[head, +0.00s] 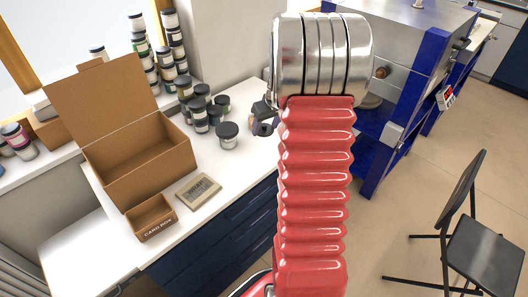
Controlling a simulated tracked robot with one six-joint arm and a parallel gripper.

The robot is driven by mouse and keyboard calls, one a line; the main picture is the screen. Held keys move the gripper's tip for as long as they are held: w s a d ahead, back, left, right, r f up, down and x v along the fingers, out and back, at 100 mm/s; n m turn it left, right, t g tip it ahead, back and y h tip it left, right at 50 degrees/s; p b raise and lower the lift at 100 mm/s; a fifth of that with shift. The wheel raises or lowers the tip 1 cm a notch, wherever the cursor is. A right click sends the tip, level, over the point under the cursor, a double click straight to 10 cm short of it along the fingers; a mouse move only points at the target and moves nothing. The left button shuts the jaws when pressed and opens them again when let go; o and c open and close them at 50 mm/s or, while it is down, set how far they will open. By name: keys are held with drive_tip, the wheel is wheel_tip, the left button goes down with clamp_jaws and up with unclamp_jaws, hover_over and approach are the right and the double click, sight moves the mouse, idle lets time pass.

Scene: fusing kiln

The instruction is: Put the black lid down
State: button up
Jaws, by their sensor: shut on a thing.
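My gripper (262,118) shows only in part at the left edge of my red arm, above the white counter and to the right of the jars. It is shut on a dark thing, which I take to be the black lid; it is small here and mostly hidden, so its shape and tilt cannot be told. A jar with a black top (228,130) stands on the counter just left of my gripper.
Several dark-topped jars (201,115) stand behind on the white counter (232,165). An open cardboard box (145,172), a small card box (151,217) and a framed plate (198,191) are at left. A blue-framed kiln (408,75) and black chair (484,255) are at right.

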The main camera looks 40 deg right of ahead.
drive_tip(key=shift+f, duration=0.1)
hover_over(264, 151)
drive_tip(key=s, duration=0.1)
drive_tip(key=shift+s+a+f, duration=0.1)
drive_tip(key=shift+f, duration=1.4)
drive_tip(key=shift+s+a+f, duration=0.1)
drive_tip(key=shift+f, duration=1.4)
drive_tip(key=shift+f, duration=0.1)
drive_tip(key=shift+f, duration=1.8)
drive_tip(key=o, duration=1)
